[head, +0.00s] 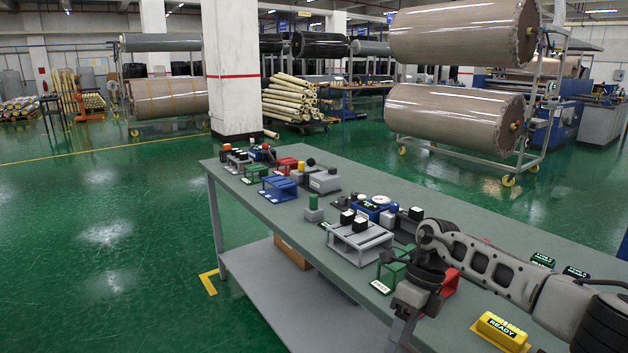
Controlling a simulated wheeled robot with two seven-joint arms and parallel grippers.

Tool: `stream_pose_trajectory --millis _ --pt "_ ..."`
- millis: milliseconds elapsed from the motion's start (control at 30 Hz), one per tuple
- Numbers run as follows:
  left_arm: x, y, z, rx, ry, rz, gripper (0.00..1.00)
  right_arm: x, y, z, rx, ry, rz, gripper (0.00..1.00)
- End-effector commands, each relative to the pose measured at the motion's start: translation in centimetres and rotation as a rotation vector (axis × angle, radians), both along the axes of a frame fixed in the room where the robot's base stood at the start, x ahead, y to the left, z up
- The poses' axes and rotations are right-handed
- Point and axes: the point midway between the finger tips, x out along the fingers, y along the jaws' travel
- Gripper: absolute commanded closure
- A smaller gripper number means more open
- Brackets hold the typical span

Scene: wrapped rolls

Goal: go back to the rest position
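My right arm comes in from the right over the grey-green table (245,190) and bends down at its front edge. My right gripper (402,325) hangs at the bottom of the head view, by the table's front edge, left of a yellow block labelled READY (501,332). Its fingertips are too small and too low in the picture to tell open from shut, and no held object shows. My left arm and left gripper are not in view.
Close to my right wrist are a green stand (393,268) and a red part (450,281). A grey stand (358,240) with black blocks and a blue stand (279,188) lie farther left. Wrapped rolls (450,115) hang on a wheeled rack behind. Green floor (100,260) at left is clear.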

Motion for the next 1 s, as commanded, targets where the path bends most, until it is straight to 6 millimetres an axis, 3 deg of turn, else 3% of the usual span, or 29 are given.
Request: stream_pose_trajectory --millis 33,100,233,300,400,467,567,700,867,900,1000 --pt "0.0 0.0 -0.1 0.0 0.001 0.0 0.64 -1.6 3.5 -2.1 0.114 0.024 -0.01 0.46" --pt "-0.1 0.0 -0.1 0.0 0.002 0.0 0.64 -3.5 8.3 -3.8 0.287 0.053 -0.058 0.46" --pt "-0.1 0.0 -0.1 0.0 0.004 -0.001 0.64 -7.7 17.2 -4.5 0.668 0.164 -0.257 0.46" --pt "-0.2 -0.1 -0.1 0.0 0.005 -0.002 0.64 -9.2 20.5 -3.5 0.868 0.255 -0.43 0.46" --pt "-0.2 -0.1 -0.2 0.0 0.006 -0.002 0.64 -10.1 22.6 -1.9 1.108 0.404 -0.732 0.46" --pt "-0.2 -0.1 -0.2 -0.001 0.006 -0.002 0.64 -10.0 22.4 -1.3 1.224 0.507 -0.938 0.46" --pt "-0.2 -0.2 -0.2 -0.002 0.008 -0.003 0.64 -9.7 20.0 -1.8 1.361 0.688 -1.315 0.46" --pt "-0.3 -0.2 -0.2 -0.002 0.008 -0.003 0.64 -10.9 13.7 -5.7 1.426 0.951 -1.89 0.46" --pt "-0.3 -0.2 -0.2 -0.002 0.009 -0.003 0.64 -16.2 6.2 -12.1 1.322 1.217 -2.508 0.46" --pt "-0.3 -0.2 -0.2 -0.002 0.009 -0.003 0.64 -17.8 4.8 -13.4 -1.247 -1.231 2.559 0.46" --pt "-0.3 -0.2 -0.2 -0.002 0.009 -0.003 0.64 -21.3 2.3 -15.5 -1.018 -1.171 2.466 0.46"
